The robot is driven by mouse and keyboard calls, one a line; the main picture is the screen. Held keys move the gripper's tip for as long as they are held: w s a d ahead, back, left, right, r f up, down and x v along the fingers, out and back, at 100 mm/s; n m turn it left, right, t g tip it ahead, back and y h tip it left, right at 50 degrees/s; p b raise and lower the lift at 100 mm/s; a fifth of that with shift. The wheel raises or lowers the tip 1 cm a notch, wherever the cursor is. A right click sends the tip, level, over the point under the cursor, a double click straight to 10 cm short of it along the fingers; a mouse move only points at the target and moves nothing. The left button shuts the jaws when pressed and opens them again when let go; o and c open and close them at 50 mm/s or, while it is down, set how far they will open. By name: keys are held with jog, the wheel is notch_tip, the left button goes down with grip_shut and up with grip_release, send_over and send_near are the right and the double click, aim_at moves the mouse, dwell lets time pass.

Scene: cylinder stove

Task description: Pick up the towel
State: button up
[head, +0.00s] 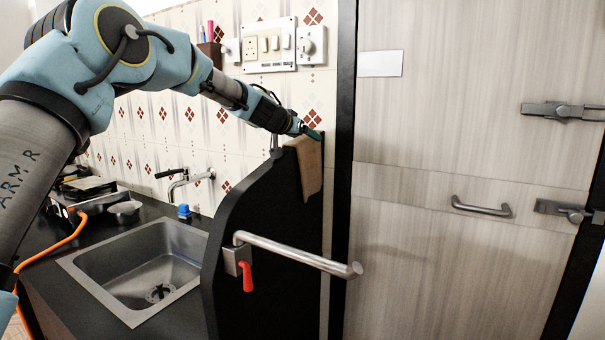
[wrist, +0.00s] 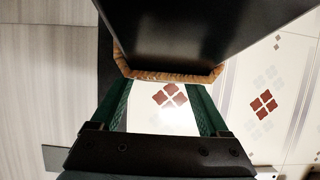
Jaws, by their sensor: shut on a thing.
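The brown towel (head: 309,168) hangs over the top edge of the black side panel (head: 262,210) beside the sink. In the wrist view its folded edge (wrist: 170,76) wraps around the panel's edge. My gripper (head: 314,134) is at the top of the towel. In the wrist view the gripper (wrist: 160,85) has its two green fingers on either side of the towel's fold, shut on it. The towel still lies against the panel. The fingertips are partly hidden behind the towel and panel.
A metal bar (head: 300,256) with a red hook sticks out from the panel. The sink (head: 150,275) and tap (head: 185,180) are to the left. A door with handles (head: 480,207) stands to the right. The tiled wall with switches (head: 269,45) is close behind.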

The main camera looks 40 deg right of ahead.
grip_shut()
dwell(0.3)
